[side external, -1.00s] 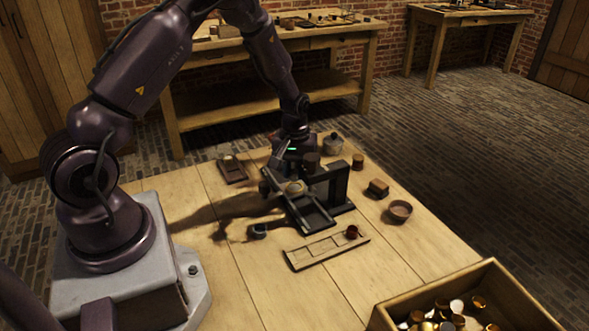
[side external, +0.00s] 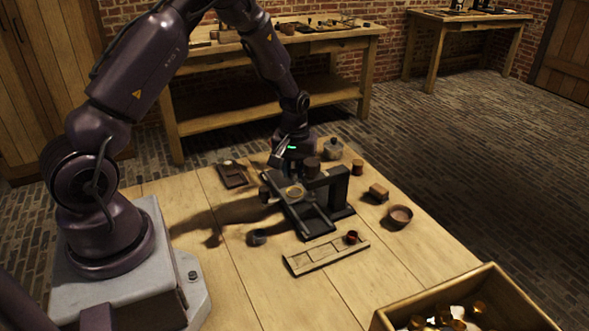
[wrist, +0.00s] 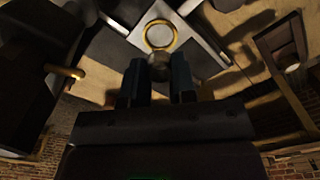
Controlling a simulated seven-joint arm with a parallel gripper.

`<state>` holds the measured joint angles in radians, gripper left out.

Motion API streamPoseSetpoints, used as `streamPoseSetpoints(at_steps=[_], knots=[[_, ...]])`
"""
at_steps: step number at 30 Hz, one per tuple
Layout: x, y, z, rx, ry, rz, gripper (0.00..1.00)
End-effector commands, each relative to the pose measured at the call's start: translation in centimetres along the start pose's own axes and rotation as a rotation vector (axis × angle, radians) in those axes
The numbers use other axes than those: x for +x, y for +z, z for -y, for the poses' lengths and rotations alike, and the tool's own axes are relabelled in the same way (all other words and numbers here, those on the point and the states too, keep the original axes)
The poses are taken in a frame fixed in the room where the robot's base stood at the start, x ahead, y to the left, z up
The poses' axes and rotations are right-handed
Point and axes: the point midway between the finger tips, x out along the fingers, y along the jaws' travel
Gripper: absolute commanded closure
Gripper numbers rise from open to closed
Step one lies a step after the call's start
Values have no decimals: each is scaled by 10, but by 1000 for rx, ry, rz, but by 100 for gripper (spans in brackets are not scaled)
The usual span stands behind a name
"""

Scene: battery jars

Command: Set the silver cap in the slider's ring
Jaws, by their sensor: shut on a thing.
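The dark slider (side external: 317,221) lies on the table under a black frame (side external: 339,187). Its brass-coloured ring (side external: 294,190) is uncovered, with a pale grey inside; it also shows in the wrist view (wrist: 161,35). My gripper (side external: 286,167) is behind the ring in the side view. In the wrist view its fingers (wrist: 163,72) are shut on a small grey rounded piece (wrist: 161,70) just short of the ring. I cannot tell whether this is a knob or the cap. A pale round thing (wrist: 291,68), possibly the silver cap, shows on a dark tray (side external: 234,178).
A bowl (side external: 400,215), a block (side external: 378,192) and a lidded pot (side external: 333,150) stand right and behind. A wooden crate (side external: 500,278) holds loose caps.

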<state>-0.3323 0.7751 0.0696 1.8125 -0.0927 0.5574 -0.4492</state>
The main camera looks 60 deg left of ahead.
Motion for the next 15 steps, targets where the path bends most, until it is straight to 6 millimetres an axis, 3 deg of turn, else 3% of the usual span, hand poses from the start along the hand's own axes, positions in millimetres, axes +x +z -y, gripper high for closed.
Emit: streamPoseSetpoints(at_steps=[10,11,12,15], knots=[[0,0,0,0,0,0,96],[0,0,0,0,0,0,70],[0,0,0,0,0,0,64],[0,0,0,0,0,0,64]])
